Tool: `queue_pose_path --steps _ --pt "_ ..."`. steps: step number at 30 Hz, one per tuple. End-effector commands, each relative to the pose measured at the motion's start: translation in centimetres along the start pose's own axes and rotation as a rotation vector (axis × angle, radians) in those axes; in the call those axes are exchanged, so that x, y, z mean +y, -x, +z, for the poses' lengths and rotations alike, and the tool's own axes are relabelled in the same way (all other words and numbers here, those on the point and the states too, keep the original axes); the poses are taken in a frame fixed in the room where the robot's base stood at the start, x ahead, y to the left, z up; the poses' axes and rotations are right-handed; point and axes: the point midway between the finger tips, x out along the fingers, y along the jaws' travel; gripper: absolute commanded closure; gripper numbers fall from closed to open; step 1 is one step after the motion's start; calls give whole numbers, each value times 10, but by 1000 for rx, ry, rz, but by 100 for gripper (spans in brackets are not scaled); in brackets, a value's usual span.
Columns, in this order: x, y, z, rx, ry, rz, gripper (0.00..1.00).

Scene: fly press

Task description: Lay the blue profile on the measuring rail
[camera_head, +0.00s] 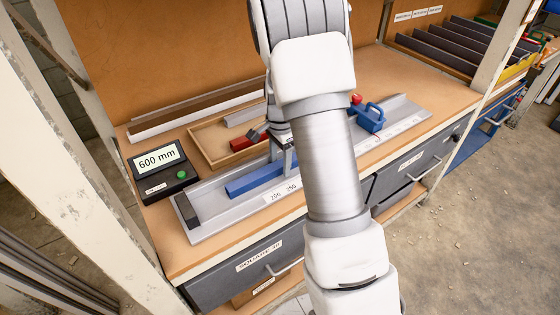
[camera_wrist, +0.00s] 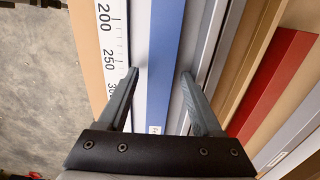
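The blue profile (camera_head: 255,178) lies lengthwise in the grey measuring rail (camera_head: 212,202), beside the scale marked 200 and 250. Its left end is a short way from the dark end stop (camera_head: 187,211); its right part is hidden behind my arm. In the wrist view the blue profile (camera_wrist: 163,50) runs between my fingers, along the scale (camera_wrist: 112,50). My gripper (camera_head: 284,152) is over the rail. In the wrist view my gripper (camera_wrist: 160,74) is open, one finger on each side of the profile with a visible gap on both sides.
A blue stop with a handle (camera_head: 369,117) stands on the rail to the right. A wooden tray (camera_head: 208,143) with a red piece (camera_head: 245,141) lies behind the rail. A display box (camera_head: 160,169) reading 600 mm stands at left. Long profiles (camera_head: 190,112) lie at the back.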

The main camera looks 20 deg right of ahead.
Motion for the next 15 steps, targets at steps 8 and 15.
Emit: queue_pose_path --steps 8,15 --pt "-1 9 0 1 0 -2 33" --pt "-1 56 0 2 1 -5 33"
